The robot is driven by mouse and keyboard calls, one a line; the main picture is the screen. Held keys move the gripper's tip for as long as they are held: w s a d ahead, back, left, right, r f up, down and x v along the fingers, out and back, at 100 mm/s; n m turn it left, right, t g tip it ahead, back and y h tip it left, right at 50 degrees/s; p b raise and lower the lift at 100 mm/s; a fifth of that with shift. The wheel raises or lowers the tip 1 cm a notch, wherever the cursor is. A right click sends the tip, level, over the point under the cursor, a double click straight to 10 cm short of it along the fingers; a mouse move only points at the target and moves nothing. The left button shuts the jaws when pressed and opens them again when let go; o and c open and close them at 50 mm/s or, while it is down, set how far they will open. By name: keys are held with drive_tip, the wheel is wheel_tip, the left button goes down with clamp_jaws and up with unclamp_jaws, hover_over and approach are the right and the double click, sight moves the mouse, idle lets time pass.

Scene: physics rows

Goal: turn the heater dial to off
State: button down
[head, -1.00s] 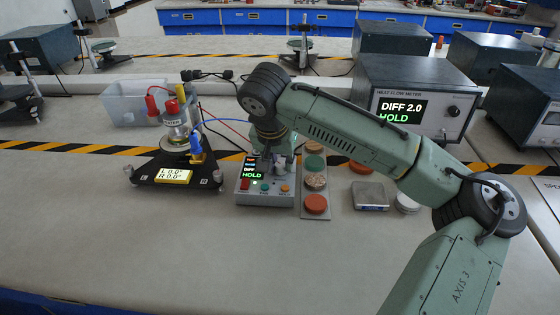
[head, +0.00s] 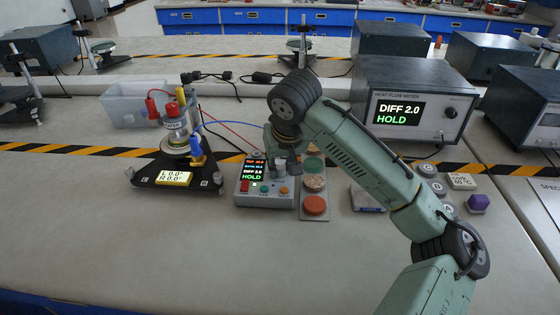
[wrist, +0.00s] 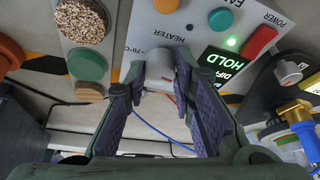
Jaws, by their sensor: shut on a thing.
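The heater dial (wrist: 160,72) is a pale grey round knob on the sloped face of a grey control box (head: 262,199). In the wrist view it lies between my fingertips, beside the printed word HEATER. My gripper (wrist: 160,80) is shut on the dial, with a finger on each side. In the head view the gripper (head: 283,163) comes down over the box's right part and partly covers the dial. The dial's pointer mark cannot be made out. The box's display (head: 253,168) shows HOLD in green, and a green light glows beside the red power switch (wrist: 260,42).
A strip with coloured round pads (head: 315,204) stands just right of the box. A black stand with wired cylinder (head: 178,180) is at the left. The heat flow meter (head: 415,103) stands behind, reading DIFF 2.0 HOLD. The bench front is clear.

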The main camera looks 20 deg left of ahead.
drive_tip(key=shift+w+n+g+y+p, duration=0.1)
drive_tip(key=shift+n+g+y+p, duration=0.35)
drive_tip(key=shift+n, duration=1.05)
drive_tip(key=shift+d, duration=0.1)
drive_tip(key=c, duration=1.3)
unclamp_jaws()
drive_tip(key=shift+c, duration=0.2)
drive_tip(key=shift+r, duration=0.1)
drive_tip(key=v, duration=1.2)
